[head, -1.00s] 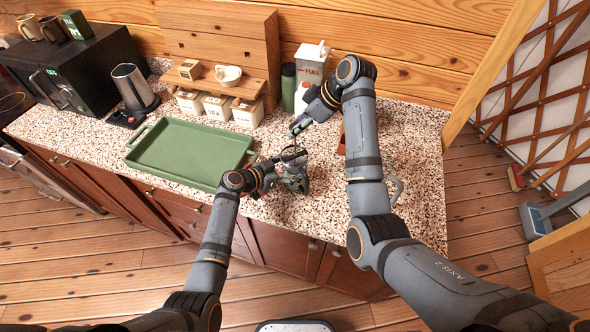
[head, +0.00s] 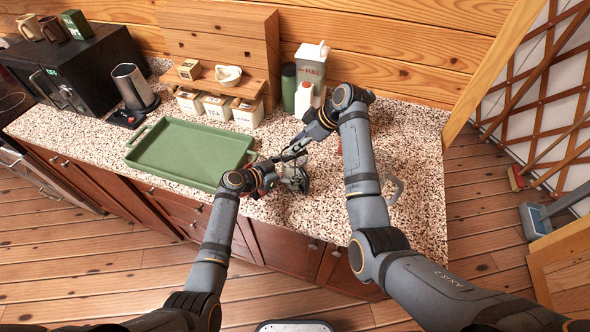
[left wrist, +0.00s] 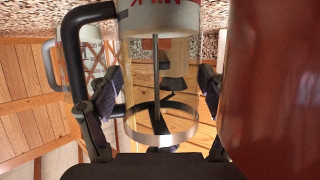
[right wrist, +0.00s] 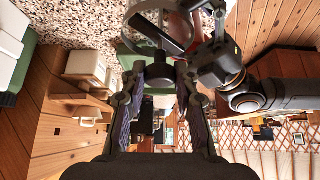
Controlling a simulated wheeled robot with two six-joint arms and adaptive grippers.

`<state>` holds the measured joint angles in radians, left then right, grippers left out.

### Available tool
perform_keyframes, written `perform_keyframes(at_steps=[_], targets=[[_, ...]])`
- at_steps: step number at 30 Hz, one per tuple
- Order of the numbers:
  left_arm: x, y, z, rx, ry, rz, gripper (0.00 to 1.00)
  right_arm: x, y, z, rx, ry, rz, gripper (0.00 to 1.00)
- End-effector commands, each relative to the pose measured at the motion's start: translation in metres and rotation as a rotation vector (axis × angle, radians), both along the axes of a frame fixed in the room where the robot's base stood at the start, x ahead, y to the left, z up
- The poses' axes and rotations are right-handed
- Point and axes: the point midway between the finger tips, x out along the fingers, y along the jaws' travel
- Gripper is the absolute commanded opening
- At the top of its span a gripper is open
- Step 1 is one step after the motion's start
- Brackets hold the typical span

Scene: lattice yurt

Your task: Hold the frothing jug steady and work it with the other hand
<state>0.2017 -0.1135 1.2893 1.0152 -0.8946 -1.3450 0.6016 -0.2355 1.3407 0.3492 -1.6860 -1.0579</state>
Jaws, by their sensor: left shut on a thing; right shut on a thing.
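The frothing jug (head: 298,183) stands near the counter's front edge, partly hidden by my grippers. The left wrist view shows its white lettered band (left wrist: 160,22), clear body, thin rod and black handle. My left gripper (head: 280,165) is shut on the jug from the left. My right gripper (head: 296,148) is just above the jug, shut on the dark knob (right wrist: 163,72) of its plunger. The right wrist view shows the jug's round rim (right wrist: 133,18) beyond the fingertips.
A green tray (head: 185,152) lies left of the jug. A white carton (head: 304,100), a green flask (head: 288,88) and several canisters (head: 247,113) stand behind. A handled vessel (head: 396,190) is partly hidden by my right arm.

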Motion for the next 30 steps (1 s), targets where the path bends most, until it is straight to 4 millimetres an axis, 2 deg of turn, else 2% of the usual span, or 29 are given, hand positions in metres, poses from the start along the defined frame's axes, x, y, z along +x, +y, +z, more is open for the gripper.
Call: perform_keyframes(at_steps=[9, 13, 25, 30], targets=[[-0.002, 0.0, -0.004, 0.003, 0.007, -0.001, 0.36, 0.001, 0.0, 0.054, 0.002, -0.007, 0.001, 0.15], [-0.002, 0.0, -0.004, 0.003, 0.007, -0.001, 0.36, 0.001, 0.0, 0.064, 0.002, -0.005, 0.001, 0.15], [-0.002, 0.001, -0.004, 0.002, 0.007, -0.001, 0.36, 0.0, 0.0, 0.064, 0.001, -0.002, 0.001, 0.15], [-0.002, 0.0, -0.004, 0.002, 0.007, -0.001, 0.36, 0.0, 0.0, 0.04, 0.001, 0.001, 0.0, 0.15]])
